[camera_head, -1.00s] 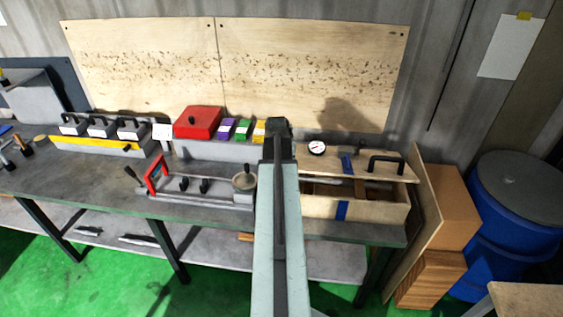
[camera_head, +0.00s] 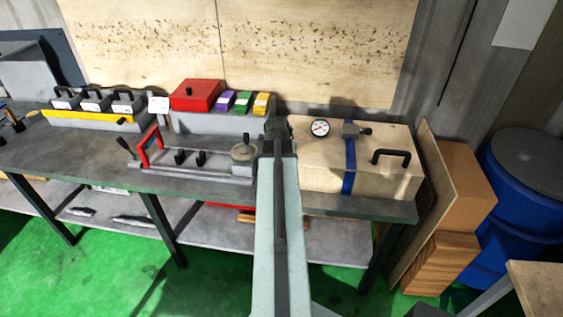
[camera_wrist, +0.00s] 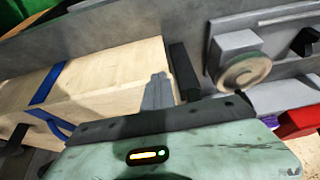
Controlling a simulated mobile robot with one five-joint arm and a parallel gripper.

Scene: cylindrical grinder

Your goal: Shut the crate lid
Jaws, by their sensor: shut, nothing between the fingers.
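The wooden crate (camera_head: 320,180) stands at the right end of the grey bench. Its pale lid (camera_head: 375,135) lies down on the box, and no gap shows along the front edge. My gripper (camera_head: 277,127) is at the crate's left end, shut and empty. The wrist view shows the crate (camera_wrist: 100,85) on the left, with my gripper's tip (camera_wrist: 158,90) in front of its end. I cannot tell whether they touch.
A wooden panel, cartons (camera_head: 462,190) and a blue drum (camera_head: 520,190) stand right of the bench.

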